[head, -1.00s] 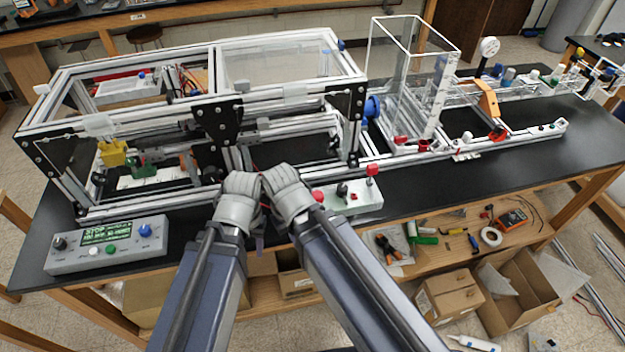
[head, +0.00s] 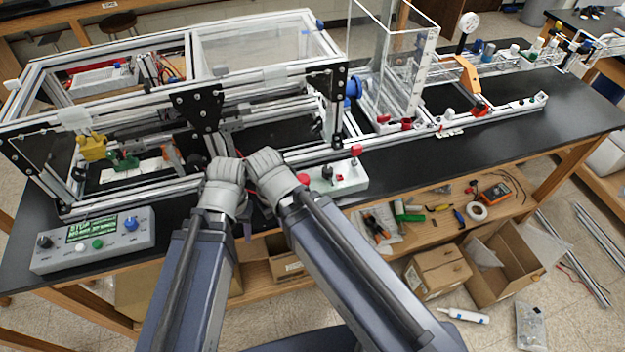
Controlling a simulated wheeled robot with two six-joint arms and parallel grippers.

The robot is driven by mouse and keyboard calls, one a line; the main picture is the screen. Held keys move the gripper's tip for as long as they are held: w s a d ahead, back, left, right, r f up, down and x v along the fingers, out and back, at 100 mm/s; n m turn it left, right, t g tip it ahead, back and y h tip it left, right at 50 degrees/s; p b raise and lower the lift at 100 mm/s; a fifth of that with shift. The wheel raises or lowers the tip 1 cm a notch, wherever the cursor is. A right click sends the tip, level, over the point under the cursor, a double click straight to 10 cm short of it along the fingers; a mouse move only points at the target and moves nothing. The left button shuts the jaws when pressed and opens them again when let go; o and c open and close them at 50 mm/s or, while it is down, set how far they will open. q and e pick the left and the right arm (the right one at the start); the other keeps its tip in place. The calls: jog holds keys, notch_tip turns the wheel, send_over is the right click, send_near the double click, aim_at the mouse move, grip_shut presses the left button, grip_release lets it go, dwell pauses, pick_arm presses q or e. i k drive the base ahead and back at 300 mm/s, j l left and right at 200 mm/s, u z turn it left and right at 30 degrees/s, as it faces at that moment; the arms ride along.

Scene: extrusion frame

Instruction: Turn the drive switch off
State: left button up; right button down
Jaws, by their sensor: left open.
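My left gripper (head: 224,172) is left of this box, in front of the frame, apart from the controls. It is open, its fingers mostly hidden by the wrist. My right gripper (head: 264,165) is beside it, nearer the box. Its fingers are hidden behind its wrist.
A grey panel (head: 60,265) with a lit display, knobs and buttons sits at the bench's left front. The aluminium extrusion frame (head: 270,85) stands behind my grippers. A clear box (head: 400,70) stands right of it. Bare black bench top (head: 480,150) lies to the right.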

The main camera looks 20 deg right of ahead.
aim_at(327, 170)
jog(key=i+j+z, duration=0.1)
jog(key=z, duration=0.3)
jog(key=j+z, duration=0.55)
jog(key=z, duration=0.2)
jog(key=i, duration=0.05)
